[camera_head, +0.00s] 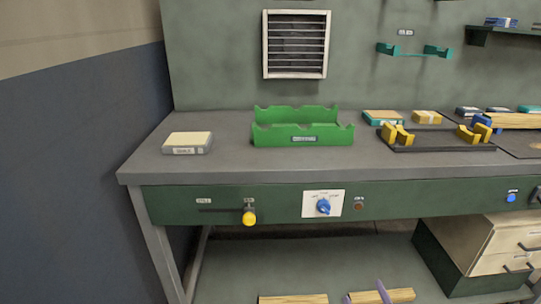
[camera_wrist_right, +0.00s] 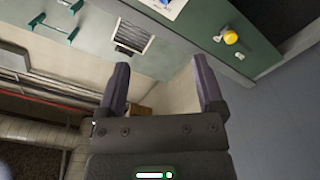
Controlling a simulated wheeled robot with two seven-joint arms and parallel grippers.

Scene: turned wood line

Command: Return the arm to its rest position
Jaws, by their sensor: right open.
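My right gripper (camera_wrist_right: 161,78) is open and empty in the right wrist view, its two purple fingers apart with nothing between them. In the head view only a small purple part of it (camera_head: 383,292) shows at the bottom edge, in front of the lower shelf and below the bench top. The rest of the right arm is out of the head view. My left gripper is in neither view.
The workbench (camera_head: 230,175) holds a green cradle (camera_head: 300,137), a sanding block (camera_head: 187,143) and a black tray (camera_head: 440,147) with yellow holders. A yellow knob (camera_head: 249,217) and blue switch (camera_head: 323,206) stick out in front. Wooden pieces (camera_head: 293,299) lie below.

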